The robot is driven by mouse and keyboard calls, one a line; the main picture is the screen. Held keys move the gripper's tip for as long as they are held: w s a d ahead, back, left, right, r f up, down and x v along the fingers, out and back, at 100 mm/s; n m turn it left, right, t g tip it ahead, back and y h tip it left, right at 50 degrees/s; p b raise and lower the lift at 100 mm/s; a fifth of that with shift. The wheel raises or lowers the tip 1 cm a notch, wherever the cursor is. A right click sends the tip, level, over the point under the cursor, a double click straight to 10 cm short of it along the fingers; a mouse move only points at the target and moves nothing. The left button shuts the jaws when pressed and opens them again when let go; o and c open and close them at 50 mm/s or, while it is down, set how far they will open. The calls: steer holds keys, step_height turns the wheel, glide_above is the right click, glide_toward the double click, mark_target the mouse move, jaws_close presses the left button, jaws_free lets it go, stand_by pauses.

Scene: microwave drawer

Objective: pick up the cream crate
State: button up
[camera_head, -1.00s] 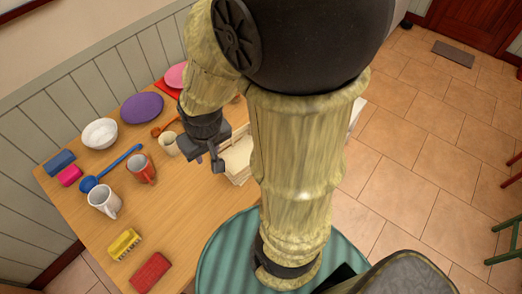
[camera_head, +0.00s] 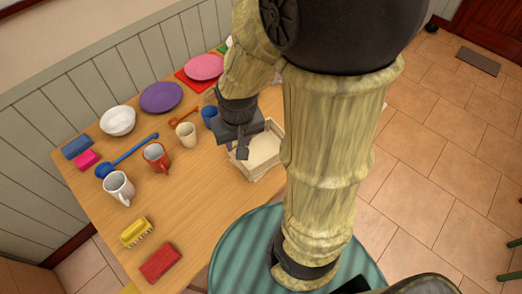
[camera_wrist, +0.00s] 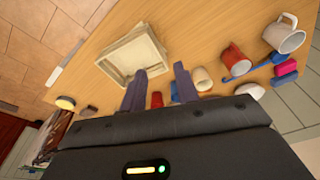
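The cream crate (camera_head: 262,152) is an open, shallow, rectangular box on the wooden table, partly hidden behind my arm in the head view. In the wrist view the crate (camera_wrist: 132,52) lies just beyond the fingertips, with its near rim close to the left finger. My gripper (camera_head: 243,150) is over the crate's left side in the head view. In the wrist view my gripper (camera_wrist: 158,72) has its two fingers apart, with nothing between them. I cannot tell whether a finger touches the crate.
A cream cup (camera_head: 187,134), a blue cup (camera_head: 210,116) and a red mug (camera_head: 156,157) stand left of the crate. A white mug (camera_head: 119,187), purple plate (camera_head: 161,97) and white bowl (camera_head: 118,120) are farther left. The table's front middle (camera_head: 205,215) is clear.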

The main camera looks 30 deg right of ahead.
steer(key=w+f+m+g+h+b, duration=0.25)
steer(key=w+f+m+b, duration=0.2)
steer(key=f, duration=0.45)
steer(key=w+f+m+g+h+b, duration=0.1)
steer(key=w+f+m+h+b, duration=0.35)
steer(key=f, duration=0.45)
steer(key=w+a+r+m+t+h+b, duration=0.2)
steer(key=w+a+m+t+h+b, duration=0.3)
steer(key=w+a, duration=0.3)
steer(key=w+d+f+m+g+h+p, duration=0.1)
steer(key=d+f, duration=0.4)
steer(key=d, duration=0.6)
steer(key=shift+w+d, duration=0.15)
